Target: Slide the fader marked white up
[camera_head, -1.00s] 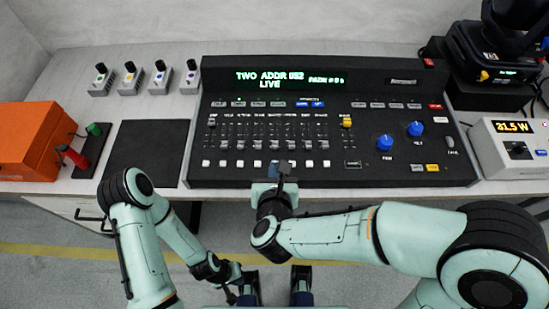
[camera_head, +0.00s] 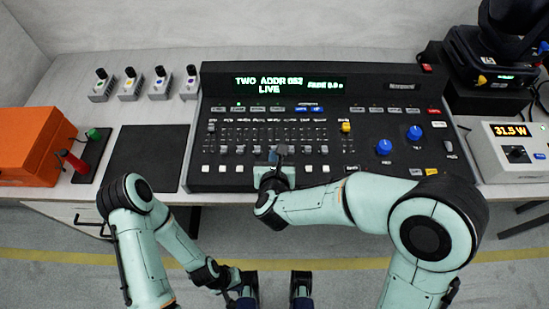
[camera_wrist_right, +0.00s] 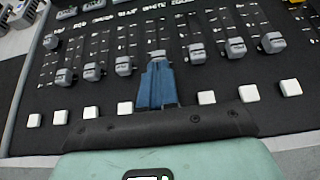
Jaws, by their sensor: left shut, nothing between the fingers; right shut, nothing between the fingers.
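The black lighting console (camera_head: 370,165) stands on the bench with a row of vertical faders. Their small labels are not clearly readable, so I cannot read which is marked white. My right gripper (camera_head: 279,152) is over the lower fader row. In the right wrist view its blue fingers (camera_wrist_right: 157,82) are shut and empty. Their tips are right at the lower side of a grey fader cap (camera_wrist_right: 157,55); whether they touch is unclear. This cap sits roughly level with its neighbours. My left gripper (camera_head: 232,293) is shut and empty, low in front of the bench.
Grey caps flank the fingers on the left (camera_wrist_right: 123,66) and right (camera_wrist_right: 197,53). White square buttons (camera_wrist_right: 206,97) lie below the faders. A leftmost cap (camera_head: 211,128) and a yellow cap (camera_head: 345,127) stand higher. A black mat (camera_head: 147,158) lies left of the console.

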